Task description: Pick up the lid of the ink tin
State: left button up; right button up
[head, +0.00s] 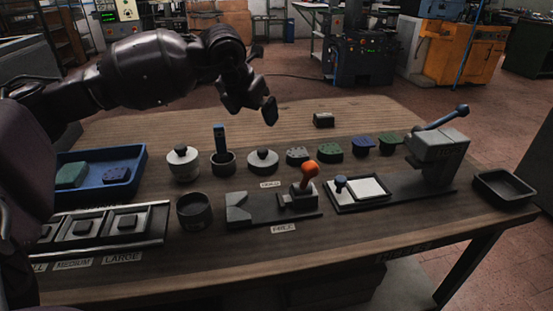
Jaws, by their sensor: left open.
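Two round grey lidded tins with dark knobs stand towards the back of the table: a taller tin (183,170) and, further right, a low, flat tin (262,165). I cannot tell which is the ink tin. The taller tin's lid (182,154) and the low tin's lid (262,156) both appear to be in place. My left gripper (252,108) is open and empty, in the air above and beyond the low tin, fingers pointing down. It touches neither tin. My right gripper is out of view.
A pot with a blue-handled tool (220,148) stands between the tins. A dark open cup (194,211), a red-knobbed tool (304,190), an ink pad (367,188) and a lever press (438,150) stand nearby. A blue tray (136,178) is at left.

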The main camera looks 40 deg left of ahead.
pick_arm(q)
send_near(262, 150)
jog(key=w, duration=0.1)
jog(key=shift+g, duration=0.3)
jog(key=b+x, duration=0.2)
jog(key=x, duration=0.3)
jog(key=shift+w+f, duration=0.2)
jog(key=x, duration=0.1)
jog(key=b+x, duration=0.1)
jog(key=x, duration=0.1)
jog(key=b+x, duration=0.1)
jog(key=shift+s+f, duration=0.25)
jog(key=shift+f, duration=0.15)
jog(key=shift+w+f, duration=0.2)
jog(key=shift+f, duration=0.05)
jog(key=shift+r, duration=0.25)
jog(key=shift+c, duration=0.3)
jog(key=c, duration=0.4)
